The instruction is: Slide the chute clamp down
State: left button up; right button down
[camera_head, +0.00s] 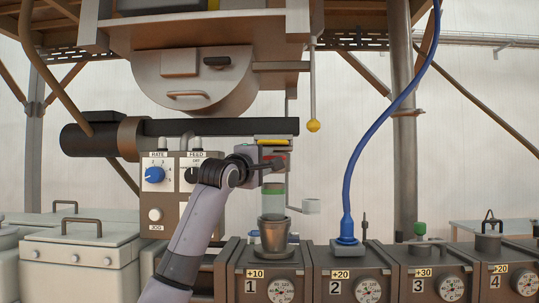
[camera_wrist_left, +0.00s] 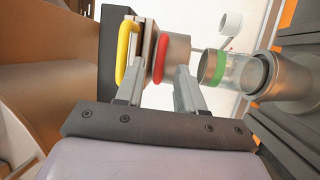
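My left gripper (camera_head: 276,164) is raised at the chute below the black feed barrel. In the left wrist view its fingers (camera_wrist_left: 158,62) stand apart, one on each side of a red ring (camera_wrist_left: 161,57) on the metal chute outlet (camera_wrist_left: 178,55). Gaps show beside the ring, so it looks ungripped. A yellow handle (camera_wrist_left: 127,55) lies beyond the left finger. I cannot tell for sure which part is the chute clamp. A clear tube with a green band (camera_head: 273,190) stands upright below, in a metal cup (camera_head: 273,232). My right gripper is not in view.
The black barrel (camera_head: 225,127) runs just above my gripper. A control box (camera_head: 176,190) with a blue knob stands left. Numbered weigh units (camera_head: 270,275) line the front. A blue hose (camera_head: 385,115) hangs right. A small white cup (camera_head: 311,206) juts out beside the tube.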

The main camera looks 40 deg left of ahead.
pick_arm(q)
jog(key=shift+p+x, duration=0.5)
jog(key=shift+x, duration=0.85)
grip_shut()
notch_tip(320, 180, down, 6)
jog(key=b, duration=0.4)
jog(key=shift+w+r, duration=0.1)
jog(key=shift+w, duration=0.1)
jog(key=shift+c, duration=0.3)
grip_release()
jog(key=shift+o, duration=0.3)
jog(key=shift+s, duration=0.15)
jog(key=shift+r, duration=0.1)
